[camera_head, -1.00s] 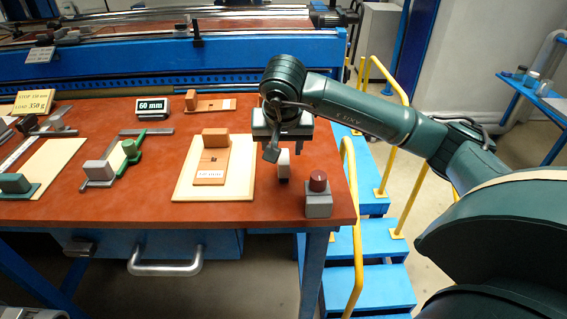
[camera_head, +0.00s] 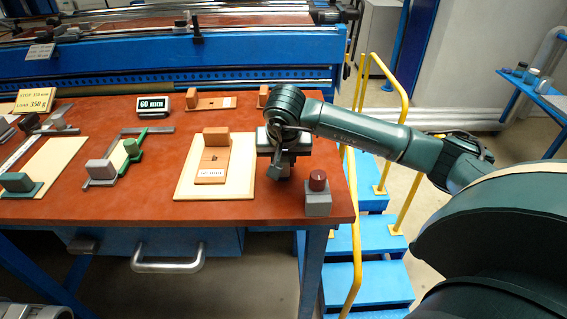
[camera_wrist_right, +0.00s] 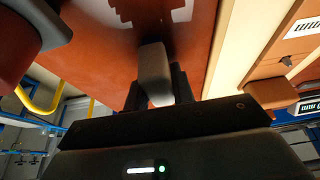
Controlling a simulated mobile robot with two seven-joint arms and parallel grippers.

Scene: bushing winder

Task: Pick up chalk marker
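A pale grey upright piece, which looks like the chalk marker (camera_wrist_right: 154,72), stands between the two dark fingers of my right gripper (camera_wrist_right: 156,92) in the right wrist view. The fingers are close on both sides of it; I cannot tell whether they press on it. In the head view my right gripper (camera_head: 283,172) is low over the table's right part and hides the piece. My left gripper is not in view.
A grey block with a red knob (camera_head: 318,180) stands just right of and nearer than the gripper. A cream board (camera_head: 182,190) with an orange wooden piece (camera_head: 212,160) lies to the left. The red tabletop (camera_head: 120,215) ends close by on the right, beside yellow rails (camera_head: 357,230).

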